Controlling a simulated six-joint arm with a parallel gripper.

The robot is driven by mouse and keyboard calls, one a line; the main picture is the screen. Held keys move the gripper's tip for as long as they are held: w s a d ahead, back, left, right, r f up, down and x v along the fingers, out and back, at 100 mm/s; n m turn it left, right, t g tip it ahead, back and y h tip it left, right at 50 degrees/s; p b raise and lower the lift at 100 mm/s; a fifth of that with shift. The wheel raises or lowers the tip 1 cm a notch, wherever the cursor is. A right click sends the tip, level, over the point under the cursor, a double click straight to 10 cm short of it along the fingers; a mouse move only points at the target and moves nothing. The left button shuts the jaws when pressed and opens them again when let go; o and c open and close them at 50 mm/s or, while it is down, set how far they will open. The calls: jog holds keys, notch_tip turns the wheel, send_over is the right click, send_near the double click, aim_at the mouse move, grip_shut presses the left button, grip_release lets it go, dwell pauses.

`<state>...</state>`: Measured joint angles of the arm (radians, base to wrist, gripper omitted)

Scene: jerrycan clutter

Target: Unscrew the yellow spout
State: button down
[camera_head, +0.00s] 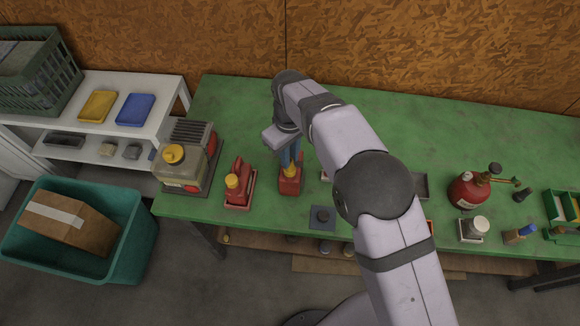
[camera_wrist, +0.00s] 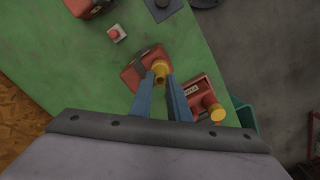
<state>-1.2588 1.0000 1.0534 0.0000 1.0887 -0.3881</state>
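A red jerrycan (camera_head: 290,187) stands on the green bench, with a yellow spout (camera_head: 291,171) on top. My gripper (camera_head: 290,165) points down over it from above, its blue fingers at the spout. In the wrist view the yellow spout (camera_wrist: 160,68) sits between the two fingertips (camera_wrist: 161,78), above the red can body (camera_wrist: 138,72). The fingers are apart, one on each side of the spout and very close to it. Whether they press on it I cannot tell. The lower part of the spout is partly hidden by the fingers.
A second red can (camera_head: 239,197) with a yellow cap stands close by on the left, in a tray. Further left is a larger yellow-capped container (camera_head: 180,168). A dark square plate (camera_head: 322,218) lies at the front. A red round tank (camera_head: 467,190) stands at the right.

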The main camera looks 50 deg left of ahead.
jog(key=shift+r+p, duration=0.6)
jog(key=shift+r, duration=0.2)
dwell(1.2)
jog(key=shift+r+p, duration=0.8)
jog(key=shift+r, duration=0.4)
